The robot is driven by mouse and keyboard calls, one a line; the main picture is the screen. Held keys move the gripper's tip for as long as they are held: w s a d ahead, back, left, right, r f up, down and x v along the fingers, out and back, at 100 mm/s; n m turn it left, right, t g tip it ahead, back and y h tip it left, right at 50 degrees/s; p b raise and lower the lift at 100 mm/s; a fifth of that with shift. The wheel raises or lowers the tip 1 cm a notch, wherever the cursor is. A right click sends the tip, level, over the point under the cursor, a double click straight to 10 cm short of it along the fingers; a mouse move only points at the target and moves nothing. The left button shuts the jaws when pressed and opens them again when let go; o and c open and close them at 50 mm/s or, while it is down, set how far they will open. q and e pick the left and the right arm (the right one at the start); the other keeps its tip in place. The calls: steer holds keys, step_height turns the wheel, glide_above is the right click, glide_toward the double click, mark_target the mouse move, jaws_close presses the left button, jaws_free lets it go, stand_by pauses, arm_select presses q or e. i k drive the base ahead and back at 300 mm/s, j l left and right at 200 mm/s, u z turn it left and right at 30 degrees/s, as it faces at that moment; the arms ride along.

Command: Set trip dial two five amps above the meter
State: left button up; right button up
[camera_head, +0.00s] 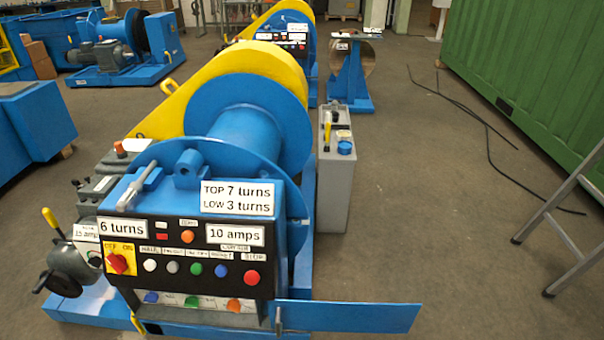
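A blue winch machine stands in front of me with a black control panel (200,283). A white label reading "10 amps" (235,235) is on the panel's right, and a "6 turns" label (122,228) is on its left. A label that seems to read "15 amps" (87,232) sits at the machine's left side, above a small dial or button (95,259) partly hidden by a grey round part (72,267). I cannot tell clearly which part is the trip dial, and no meter face is readable. Neither of my grippers is in view.
The panel has a red switch on yellow (118,262) and several coloured buttons. A blue flap (345,317) sticks out at lower right. A grey box with a yellow lever (336,180) stands beside the drum. Floor to the right is mostly clear, with dark cables (465,108) and a metal ladder (562,232).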

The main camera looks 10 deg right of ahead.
mark_target(233, 305)
steer(key=k+l+z, duration=0.1)
steer(key=l+z, duration=0.35)
steer(key=u, duration=1.2)
